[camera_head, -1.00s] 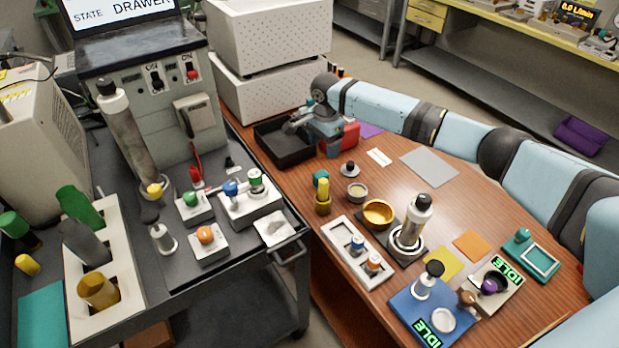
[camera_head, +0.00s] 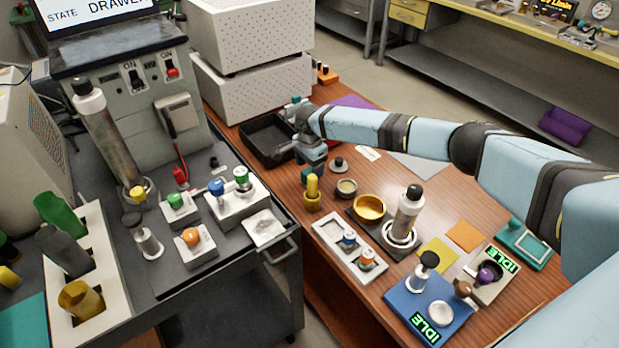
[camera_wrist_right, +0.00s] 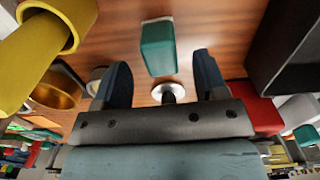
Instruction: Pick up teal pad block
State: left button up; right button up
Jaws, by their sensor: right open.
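The teal pad block (camera_head: 307,174) stands on the wooden table, just behind the yellow cylinder (camera_head: 312,191), which partly hides it. In the right wrist view the teal pad block (camera_wrist_right: 157,47) shows ahead of my right gripper (camera_wrist_right: 162,66), roughly between the lines of its two spread fingers. My right gripper (camera_head: 309,156) is open and empty, just behind and above the block in the head view. I cannot tell how far the fingertips are from the block. My left gripper is not in view.
A black tray (camera_head: 262,152) lies left of the gripper, and a red block (camera_wrist_right: 256,110) shows right in the wrist view. A small black-knobbed weight (camera_head: 339,164), a grey cup (camera_head: 346,188) and a gold bowl (camera_head: 369,207) stand close by. The cart edge is to the left.

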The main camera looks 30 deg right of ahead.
aim_at(309, 171)
notch_tip(309, 171, down, 2)
jog(key=shift+f, duration=0.25)
jog(key=c, duration=1)
jog(key=shift+r, duration=0.1)
jog(key=shift+r, duration=0.55)
jog(key=shift+r+p, duration=0.85)
jog(key=shift+r, duration=8.5)
